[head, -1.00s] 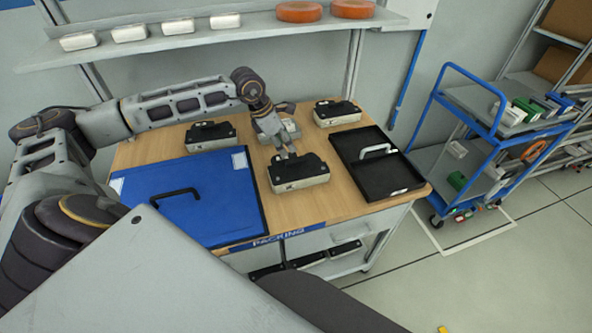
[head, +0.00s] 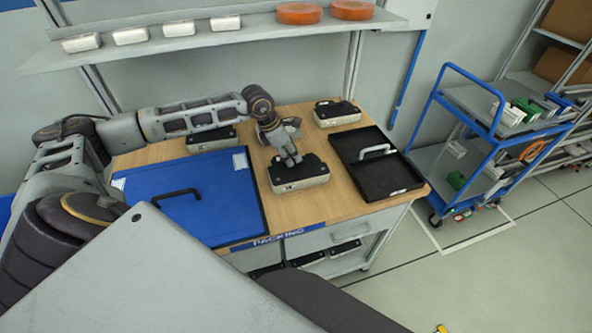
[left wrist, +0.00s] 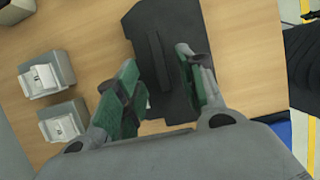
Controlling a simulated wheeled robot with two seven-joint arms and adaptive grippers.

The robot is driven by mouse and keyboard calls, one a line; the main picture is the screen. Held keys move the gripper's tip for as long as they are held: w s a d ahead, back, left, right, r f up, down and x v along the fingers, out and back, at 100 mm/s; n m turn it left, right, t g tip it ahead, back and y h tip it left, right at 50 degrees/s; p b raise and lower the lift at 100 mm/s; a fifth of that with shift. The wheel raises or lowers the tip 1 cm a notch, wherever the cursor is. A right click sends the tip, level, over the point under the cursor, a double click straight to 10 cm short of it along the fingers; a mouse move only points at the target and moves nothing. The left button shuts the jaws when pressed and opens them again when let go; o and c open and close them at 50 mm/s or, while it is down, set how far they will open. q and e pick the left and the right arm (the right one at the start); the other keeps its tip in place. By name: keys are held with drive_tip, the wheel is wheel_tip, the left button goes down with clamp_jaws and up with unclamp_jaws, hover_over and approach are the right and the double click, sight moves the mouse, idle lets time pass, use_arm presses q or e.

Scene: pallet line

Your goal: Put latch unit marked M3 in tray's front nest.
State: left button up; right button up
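Three latch units with black tops and pale sides stand on the wooden bench: a front one (head: 300,178), one at the back left (head: 210,138) and one at the back right (head: 337,114). The front unit has a small dark mark on its side, too small to read. My left gripper (head: 293,161) is just over the front unit. In the left wrist view its green-padded fingers (left wrist: 160,92) are apart, on either side of the unit's raised black ridge (left wrist: 158,60). A black tray (head: 404,186) with a pale handle-like bar lies right of it. My right gripper is out of view.
A blue panel (head: 205,200) with a black handle covers the bench's left. Grey blocks (left wrist: 45,75) stand beside the gripper in the left wrist view. A shelf (head: 240,35) runs behind the bench. A blue trolley (head: 470,130) stands to the right.

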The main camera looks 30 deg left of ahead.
sight(297, 167)
use_arm(q)
drive_tip(key=shift+x, duration=1.2)
drive_tip(key=shift+f, duration=0.2)
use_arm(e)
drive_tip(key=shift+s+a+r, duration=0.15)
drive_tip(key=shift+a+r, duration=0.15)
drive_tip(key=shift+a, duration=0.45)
use_arm(q)
drive_tip(key=shift+c, duration=0.3)
clamp_jaws()
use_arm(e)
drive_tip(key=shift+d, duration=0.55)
use_arm(q)
drive_tip(key=shift+r, duration=0.1)
